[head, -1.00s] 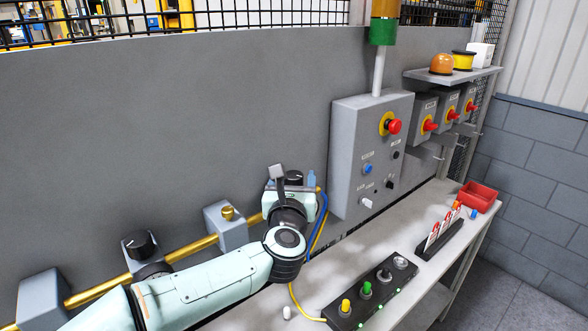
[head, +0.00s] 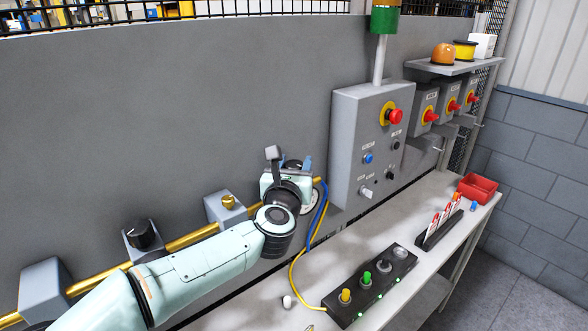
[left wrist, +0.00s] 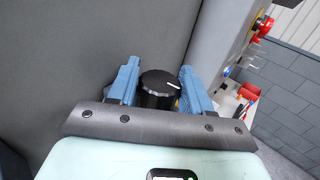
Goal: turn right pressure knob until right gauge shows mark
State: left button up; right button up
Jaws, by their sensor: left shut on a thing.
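The right pressure knob (left wrist: 158,90) is black with a white pointer line, which points to the right in the left wrist view. My left gripper (left wrist: 158,88) is shut on it, one blue finger on each side. In the head view my left gripper (head: 293,166) is at the right end of the brass pipe, and the knob is mostly hidden behind it. A round pale dial edge (head: 312,200), perhaps the right gauge, shows beside my wrist. Its needle and mark are not readable. My right gripper is not in view.
Another black knob (head: 142,236) and a brass fitting (head: 228,202) sit along the pipe (head: 190,238) to the left. A grey control box (head: 350,150) stands close on the right. Blue and yellow hoses (head: 318,220) hang beside my wrist. The bench holds a button panel (head: 372,284).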

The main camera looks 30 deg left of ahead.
pick_arm(q)
jog(key=m+h+b, duration=0.2)
jog(key=h, duration=0.1)
jog(key=shift+a+f+t, duration=0.15)
jog(key=shift+f+t, duration=0.05)
jog(key=shift+t, duration=0.2)
jog(key=shift+r+m+h+b, duration=0.15)
jog(key=shift+m+h+b, duration=0.4)
jog(key=shift+m+h, duration=0.5)
jog(key=shift+h, duration=0.35)
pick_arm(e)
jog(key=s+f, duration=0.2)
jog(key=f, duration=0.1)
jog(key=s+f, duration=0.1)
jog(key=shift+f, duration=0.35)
pick_arm(q)
jog(key=o, duration=0.9)
jog(key=s+p, duration=0.1)
jog(key=s, duration=1.2)
jog(key=shift+s+d, duration=0.2)
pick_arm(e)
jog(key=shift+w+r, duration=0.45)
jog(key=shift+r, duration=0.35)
pick_arm(q)
jog(key=shift+o, duration=0.2)
